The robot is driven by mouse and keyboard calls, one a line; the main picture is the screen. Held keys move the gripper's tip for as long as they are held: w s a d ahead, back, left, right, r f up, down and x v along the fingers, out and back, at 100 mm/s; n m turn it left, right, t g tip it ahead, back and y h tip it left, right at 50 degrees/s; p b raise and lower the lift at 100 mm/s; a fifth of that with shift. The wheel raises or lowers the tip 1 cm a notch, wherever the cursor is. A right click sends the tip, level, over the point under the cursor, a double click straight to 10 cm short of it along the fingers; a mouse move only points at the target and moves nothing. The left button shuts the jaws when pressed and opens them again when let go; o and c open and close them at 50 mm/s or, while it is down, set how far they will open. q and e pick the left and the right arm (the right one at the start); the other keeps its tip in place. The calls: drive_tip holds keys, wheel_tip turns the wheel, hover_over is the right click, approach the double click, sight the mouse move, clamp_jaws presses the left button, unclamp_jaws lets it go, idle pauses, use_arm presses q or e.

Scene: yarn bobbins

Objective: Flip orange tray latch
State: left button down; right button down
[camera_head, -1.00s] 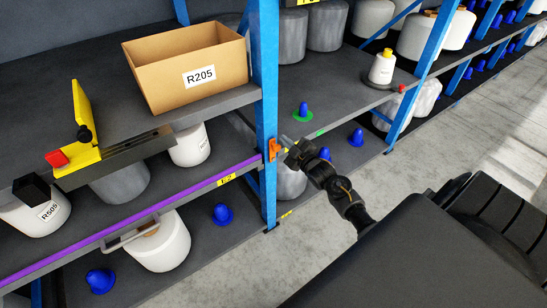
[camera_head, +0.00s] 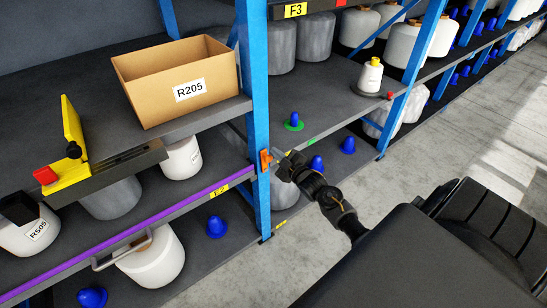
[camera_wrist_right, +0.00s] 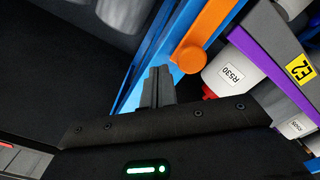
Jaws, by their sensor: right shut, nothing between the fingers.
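The orange tray latch (camera_head: 265,160) is on the blue rack post beside the end of the purple-edged tray shelf (camera_head: 150,222). In the right wrist view the latch (camera_wrist_right: 205,35) is a long orange bar with a round knob at its lower end. My right gripper (camera_head: 277,153) is shut and empty, its tips close to the right side of the latch in the head view. In the right wrist view its fingers (camera_wrist_right: 157,84) point toward the blue post, just left of and below the knob. Contact cannot be made out.
A cardboard box (camera_head: 180,80) labelled R205 stands on the upper shelf. A yellow bracket with a red end (camera_head: 70,175) is at left. The blue post (camera_head: 254,100) stands beside my right gripper. White bobbins (camera_head: 150,257) and blue cones (camera_head: 216,227) fill lower shelves. Grey floor is clear at right.

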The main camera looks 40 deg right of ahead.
drive_tip(key=s+p, duration=0.3)
drive_tip(key=s, duration=0.5)
drive_tip(key=shift+p, duration=0.4)
drive_tip(key=shift+a, duration=0.1)
